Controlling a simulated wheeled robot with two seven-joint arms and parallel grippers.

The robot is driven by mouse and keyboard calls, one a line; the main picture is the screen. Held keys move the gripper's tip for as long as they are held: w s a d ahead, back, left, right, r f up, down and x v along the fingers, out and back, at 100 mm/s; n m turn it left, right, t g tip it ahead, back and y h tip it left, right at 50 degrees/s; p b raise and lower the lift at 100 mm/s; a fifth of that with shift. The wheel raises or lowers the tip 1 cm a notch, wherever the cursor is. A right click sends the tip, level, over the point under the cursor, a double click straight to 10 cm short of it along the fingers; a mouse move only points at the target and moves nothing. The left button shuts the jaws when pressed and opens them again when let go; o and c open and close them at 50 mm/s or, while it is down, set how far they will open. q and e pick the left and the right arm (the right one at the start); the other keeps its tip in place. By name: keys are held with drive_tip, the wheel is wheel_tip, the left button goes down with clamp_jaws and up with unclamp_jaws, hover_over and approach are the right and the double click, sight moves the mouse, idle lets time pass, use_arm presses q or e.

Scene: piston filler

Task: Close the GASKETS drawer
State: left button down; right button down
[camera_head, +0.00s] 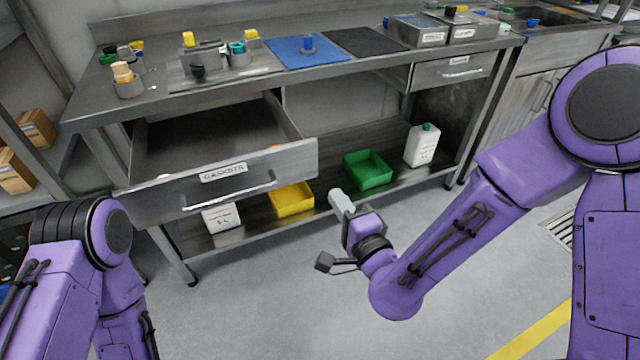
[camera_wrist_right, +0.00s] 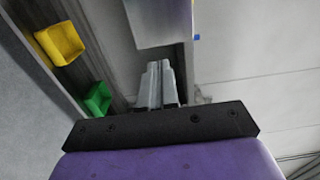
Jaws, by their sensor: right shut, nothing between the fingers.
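The GASKETS drawer (camera_head: 226,181) hangs pulled well out from under the left part of the steel bench in the head view. Its front carries a GASKETS label (camera_head: 223,172) and a bar handle (camera_head: 229,193). My right gripper (camera_head: 339,199) is shut and empty, to the right of the drawer front and apart from it. In the right wrist view its two fingers (camera_wrist_right: 156,84) are together, with a grey panel (camera_wrist_right: 158,22) beyond them, likely part of the drawer. My left arm shows at the lower left of the head view, but its gripper is out of view.
A second drawer (camera_head: 452,71) at the bench's right is shut. The lower shelf holds a yellow bin (camera_head: 291,199), a green bin (camera_head: 367,169) and white jugs (camera_head: 421,145). Parts and mats lie on the benchtop (camera_head: 160,92). The floor (camera_head: 270,290) in front is clear.

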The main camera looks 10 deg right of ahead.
sight(315, 162)
drive_tip(key=x, duration=0.9)
drive_tip(key=shift+w+a+p, duration=0.1)
drive_tip(key=shift+w+p, duration=0.2)
drive_tip(key=shift+w, duration=0.1)
